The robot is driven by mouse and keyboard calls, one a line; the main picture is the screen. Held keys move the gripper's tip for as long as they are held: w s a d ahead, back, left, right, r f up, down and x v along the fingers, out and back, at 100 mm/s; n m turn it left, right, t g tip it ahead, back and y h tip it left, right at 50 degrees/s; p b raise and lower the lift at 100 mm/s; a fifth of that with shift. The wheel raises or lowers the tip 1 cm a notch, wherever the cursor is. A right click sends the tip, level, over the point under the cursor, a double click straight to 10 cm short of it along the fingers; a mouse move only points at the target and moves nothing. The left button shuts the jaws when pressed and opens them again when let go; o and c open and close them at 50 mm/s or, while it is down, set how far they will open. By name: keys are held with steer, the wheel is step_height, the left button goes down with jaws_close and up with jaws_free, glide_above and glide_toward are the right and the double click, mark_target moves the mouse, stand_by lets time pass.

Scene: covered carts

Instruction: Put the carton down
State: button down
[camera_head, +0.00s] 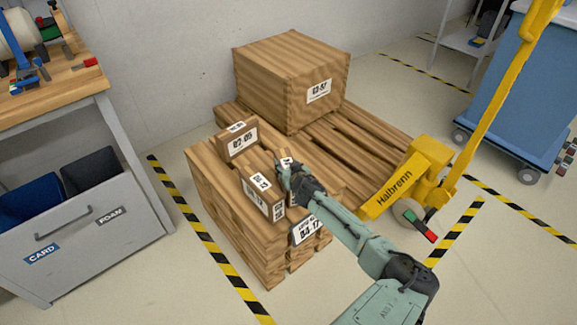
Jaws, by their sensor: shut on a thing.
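My gripper (281,170) is shut at the top of the stack of brown cartons, at a carton whose white label (287,161) shows just beyond the fingers. My fingers and wrist hide much of that carton, and I cannot tell whether it touches what is below. A small carton (258,199) with white labels on its top and end stands on the stack, just left of my gripper. Another small carton (237,144) marked 02-05 stands farther back on the stack.
A big carton (290,82) stands on a wooden pallet (365,150) behind the stack. A yellow pallet truck (410,176) is at the right. A workbench (75,85) with bins is at the left. Striped floor tape (205,240) runs beside the stack.

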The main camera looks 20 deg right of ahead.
steer(key=shift+r, duration=0.1)
steer(key=c, duration=0.8)
jaws_free()
steer(key=shift+o, duration=0.2)
steer(key=v, duration=1.2)
steer(key=shift+b, duration=0.4)
